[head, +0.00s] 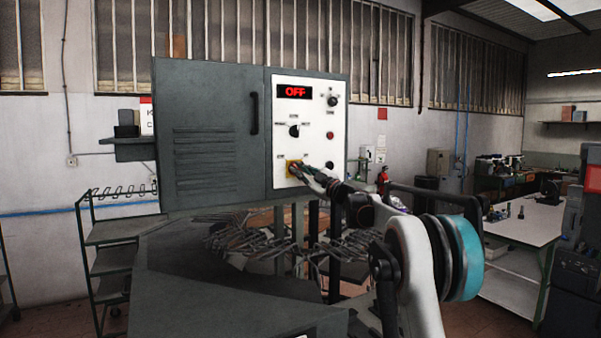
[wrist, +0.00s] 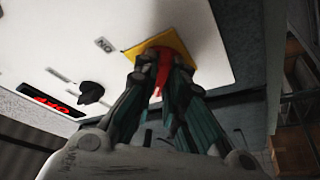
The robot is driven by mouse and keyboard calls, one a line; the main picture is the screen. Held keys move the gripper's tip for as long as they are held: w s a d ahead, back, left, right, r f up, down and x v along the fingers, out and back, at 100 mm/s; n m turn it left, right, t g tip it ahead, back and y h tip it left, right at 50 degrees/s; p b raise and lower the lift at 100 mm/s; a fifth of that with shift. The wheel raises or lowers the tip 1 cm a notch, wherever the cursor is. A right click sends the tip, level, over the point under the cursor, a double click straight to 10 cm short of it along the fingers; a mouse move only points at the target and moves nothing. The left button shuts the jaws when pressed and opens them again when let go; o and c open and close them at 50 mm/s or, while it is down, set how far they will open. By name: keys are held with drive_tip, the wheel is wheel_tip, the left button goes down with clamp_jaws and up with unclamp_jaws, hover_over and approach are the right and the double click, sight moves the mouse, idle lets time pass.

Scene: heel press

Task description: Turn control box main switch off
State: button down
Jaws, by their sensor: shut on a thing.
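The control box (head: 210,130) is a grey cabinet with a white panel (head: 313,118) on its right side. Its red display (head: 295,92) reads OFF. The main switch, a red handle (wrist: 163,66) on a yellow plate (wrist: 183,42), is at the lower left of the panel. The yellow plate also shows in the head view (head: 292,167), mostly covered by my gripper (head: 300,170). In the wrist view my gripper (wrist: 160,75) is shut on the red handle, with one finger on each side of it. The fingers hide part of the handle.
Black knobs (head: 294,131) and a red button (head: 330,135) are on the panel above and right of the switch. A grey machine surface (head: 200,280) lies below the box. A green rack (head: 105,270) stands left, and a white table (head: 525,222) right.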

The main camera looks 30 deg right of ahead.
idle(0.3)
drive_tip(key=c, duration=1.7)
unclamp_jaws()
drive_tip(key=shift+o, duration=0.2)
drive_tip(key=v, duration=1.2)
drive_tip(key=shift+f, duration=0.1)
